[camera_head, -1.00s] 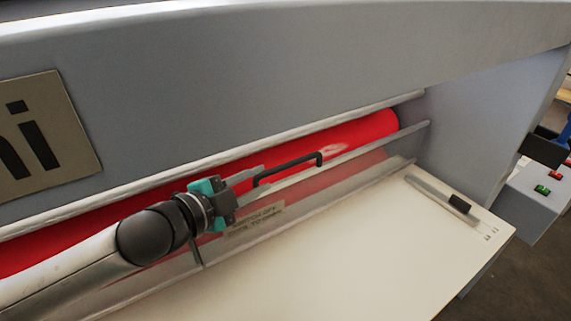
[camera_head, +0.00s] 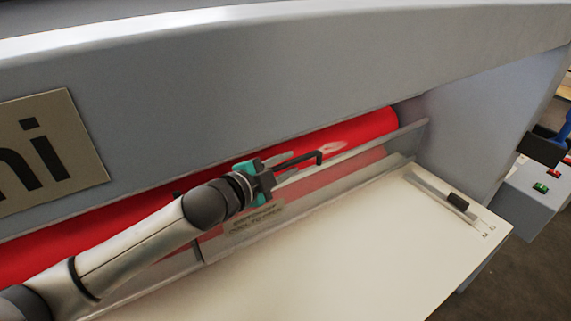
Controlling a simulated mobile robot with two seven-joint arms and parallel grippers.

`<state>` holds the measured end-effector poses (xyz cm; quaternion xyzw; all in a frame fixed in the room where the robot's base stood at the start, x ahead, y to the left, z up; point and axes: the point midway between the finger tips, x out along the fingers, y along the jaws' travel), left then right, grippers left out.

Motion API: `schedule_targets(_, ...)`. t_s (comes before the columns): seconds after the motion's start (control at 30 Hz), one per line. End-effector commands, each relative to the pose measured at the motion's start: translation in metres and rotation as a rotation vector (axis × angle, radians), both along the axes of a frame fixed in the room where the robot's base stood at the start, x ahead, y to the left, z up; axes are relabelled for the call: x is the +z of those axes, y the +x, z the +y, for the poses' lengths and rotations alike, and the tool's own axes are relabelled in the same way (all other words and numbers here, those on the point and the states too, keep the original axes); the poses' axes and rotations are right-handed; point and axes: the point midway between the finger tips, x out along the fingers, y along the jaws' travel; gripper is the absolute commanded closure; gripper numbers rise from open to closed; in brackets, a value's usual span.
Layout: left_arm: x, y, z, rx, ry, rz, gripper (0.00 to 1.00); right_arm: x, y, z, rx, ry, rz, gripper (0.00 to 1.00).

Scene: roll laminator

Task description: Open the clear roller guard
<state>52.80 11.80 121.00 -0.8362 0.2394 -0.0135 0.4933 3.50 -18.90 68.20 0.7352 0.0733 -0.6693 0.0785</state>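The clear roller guard (camera_head: 362,160) is a see-through panel standing in front of the red roller (camera_head: 365,128), between it and the pale feed table. A black bar handle (camera_head: 319,157) is on the guard, with its right end bent and in plain view. My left gripper (camera_head: 292,161), with teal parts, is at the left part of this handle. Its upper finger shows above the bar with a gap between them, so it looks open. The lower finger is hard to make out, and the handle's left end is hidden. My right gripper is not in view.
The pale feed table (camera_head: 350,250) is bare in front of the guard. A black stop (camera_head: 459,201) sits on a rail at its right edge. The grey housing (camera_head: 270,90) overhangs the roller. A control box (camera_head: 537,195) with green and red buttons stands at the right.

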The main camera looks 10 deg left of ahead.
Motion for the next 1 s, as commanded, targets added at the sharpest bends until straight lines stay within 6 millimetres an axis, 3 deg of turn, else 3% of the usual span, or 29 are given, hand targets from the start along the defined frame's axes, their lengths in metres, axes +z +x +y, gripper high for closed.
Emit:
schedule_targets(0.1,0.0002,-0.0001,-0.0001,0.000,0.000,0.000,0.70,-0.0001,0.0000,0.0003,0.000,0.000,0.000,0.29)
schedule_targets(0.37,0.0002,-0.0003,0.0001,0.000,0.000,0.000,1.00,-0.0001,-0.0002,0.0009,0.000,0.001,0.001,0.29)
schedule_targets(1.0,-0.0001,-0.0003,0.0003,0.000,-0.001,0.000,1.00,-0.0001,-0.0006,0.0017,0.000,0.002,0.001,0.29)
